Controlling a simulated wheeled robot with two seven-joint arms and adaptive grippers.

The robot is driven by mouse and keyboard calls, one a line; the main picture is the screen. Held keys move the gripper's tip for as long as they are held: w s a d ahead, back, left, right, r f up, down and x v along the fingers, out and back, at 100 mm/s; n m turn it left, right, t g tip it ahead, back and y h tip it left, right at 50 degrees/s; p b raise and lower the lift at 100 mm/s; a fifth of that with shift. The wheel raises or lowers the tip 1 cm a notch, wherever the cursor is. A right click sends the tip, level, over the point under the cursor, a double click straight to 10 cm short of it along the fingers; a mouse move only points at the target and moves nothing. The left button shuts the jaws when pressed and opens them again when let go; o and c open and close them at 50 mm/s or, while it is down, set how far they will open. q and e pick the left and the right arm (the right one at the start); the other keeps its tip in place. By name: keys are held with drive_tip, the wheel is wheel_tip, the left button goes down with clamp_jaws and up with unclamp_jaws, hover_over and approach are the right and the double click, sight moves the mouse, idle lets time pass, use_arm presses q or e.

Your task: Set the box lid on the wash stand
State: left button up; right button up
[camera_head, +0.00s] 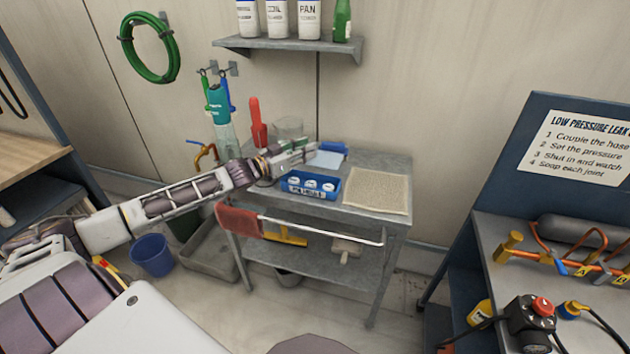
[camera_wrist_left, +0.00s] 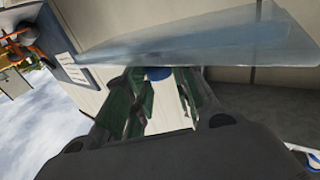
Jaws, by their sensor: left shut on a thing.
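The box lid (camera_head: 325,159) is a pale, see-through sheet with a blue edge, above the back middle of the wash stand (camera_head: 374,222). My left gripper (camera_head: 303,152) reaches over the stand from the left and is shut on the lid. In the left wrist view, the clear lid (camera_wrist_left: 205,42) spans the top, beyond the gripper fingers (camera_wrist_left: 160,85), with a bit of blue between them. The fingers partly hide the grip. I cannot tell whether the lid touches the stand top. My right gripper is not in view.
A blue box (camera_head: 310,185) with several white-capped items stands in front of the lid. A tan mat (camera_head: 377,190) lies on the right. A clear beaker (camera_head: 289,129) and a red-handled item (camera_head: 257,122) stand behind my arm. A shelf (camera_head: 290,48) hangs above.

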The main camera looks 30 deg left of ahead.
use_arm(q)
drive_tip(key=shift+w+a+f, duration=0.1)
drive_tip(key=shift+w+a, duration=0.05)
drive_tip(key=shift+w, duration=0.35)
drive_tip(key=shift+s, duration=0.2)
drive_tip(key=shift+w, duration=0.1)
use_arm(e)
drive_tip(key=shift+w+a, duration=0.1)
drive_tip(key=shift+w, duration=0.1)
